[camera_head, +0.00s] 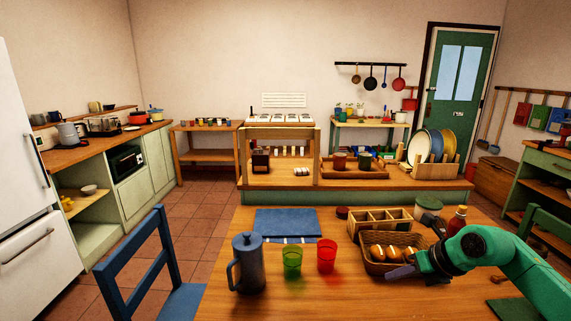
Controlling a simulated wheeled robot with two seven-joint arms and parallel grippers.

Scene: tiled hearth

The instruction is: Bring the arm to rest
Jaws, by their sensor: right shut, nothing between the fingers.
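My right arm is green and comes in from the right edge over the wooden table (330,290). My right gripper (402,272) is dark, points left and is shut and empty. It is at the front edge of a woven basket (410,240) that holds several bread rolls (377,252). I cannot tell whether it touches the basket. My left gripper is not in view.
A blue-grey jug (249,265), a green glass (292,262) and a red glass (327,256) stand left of the basket. A blue mat (287,223) lies behind them. A wooden divided box (380,222), a lidded pot (428,208) and a red bottle (457,221) stand behind the basket.

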